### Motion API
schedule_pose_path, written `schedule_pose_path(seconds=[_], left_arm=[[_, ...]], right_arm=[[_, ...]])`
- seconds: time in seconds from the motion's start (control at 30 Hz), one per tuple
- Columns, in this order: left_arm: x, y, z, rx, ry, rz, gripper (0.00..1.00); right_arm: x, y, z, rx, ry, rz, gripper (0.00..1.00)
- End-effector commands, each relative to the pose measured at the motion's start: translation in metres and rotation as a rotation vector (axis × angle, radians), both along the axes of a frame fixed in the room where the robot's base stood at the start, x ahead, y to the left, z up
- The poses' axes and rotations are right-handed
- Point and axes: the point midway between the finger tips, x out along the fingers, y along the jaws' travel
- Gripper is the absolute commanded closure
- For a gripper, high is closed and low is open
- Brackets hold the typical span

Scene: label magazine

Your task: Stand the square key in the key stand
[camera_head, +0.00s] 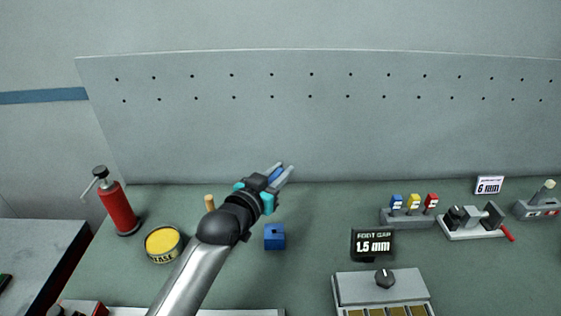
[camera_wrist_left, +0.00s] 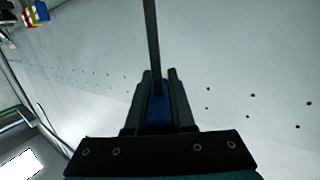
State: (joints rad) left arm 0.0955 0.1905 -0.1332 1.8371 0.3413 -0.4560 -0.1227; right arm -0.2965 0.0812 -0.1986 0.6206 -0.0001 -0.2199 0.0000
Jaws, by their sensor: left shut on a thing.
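My left gripper (camera_head: 281,174) is raised above the bench, its fingers shut on a blue piece that I take to be the handle of the square key (camera_head: 275,174). In the left wrist view the blue handle (camera_wrist_left: 158,108) sits between the fingers, and a long dark shaft (camera_wrist_left: 152,45) runs out past the fingertips. A small blue block (camera_head: 275,237) with a dark hole stands on the bench below and near the gripper; it looks like the key stand. The key is apart from it. My right gripper is not in view.
A wooden peg (camera_head: 210,202), a yellow-lidded tin (camera_head: 163,243) and a red can (camera_head: 119,210) stand left. Right are a black "FOOT GAP 1.5 mm" sign (camera_head: 373,243), a knobbed grey box (camera_head: 383,287) and a rack with coloured tabs (camera_head: 407,217). A pegboard (camera_head: 300,125) rises behind.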

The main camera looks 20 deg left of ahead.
Motion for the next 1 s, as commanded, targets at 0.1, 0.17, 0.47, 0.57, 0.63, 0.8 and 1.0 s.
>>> schedule_pose_path(seconds=[0.1,0.17,0.47,0.57,0.63,0.8,1.0], left_arm=[[0.000,0.000,-0.001,0.001,0.001,0.001,1.00],[0.000,0.000,-0.001,0.001,0.001,0.001,1.00],[0.000,0.000,0.000,0.002,0.002,0.001,1.00],[0.000,0.000,0.000,0.002,0.003,0.000,1.00],[0.000,-0.001,-0.003,0.001,0.001,0.000,1.00],[0.000,0.000,-0.020,0.002,0.003,0.000,1.00],[0.000,0.000,-0.040,0.001,0.002,0.000,1.00]], right_arm=[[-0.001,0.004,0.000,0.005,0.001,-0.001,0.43],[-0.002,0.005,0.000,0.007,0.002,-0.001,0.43],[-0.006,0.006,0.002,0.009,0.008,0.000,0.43],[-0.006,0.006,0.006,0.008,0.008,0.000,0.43],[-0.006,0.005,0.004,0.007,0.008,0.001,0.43],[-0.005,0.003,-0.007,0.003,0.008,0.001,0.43],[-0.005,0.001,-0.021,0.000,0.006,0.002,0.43]])
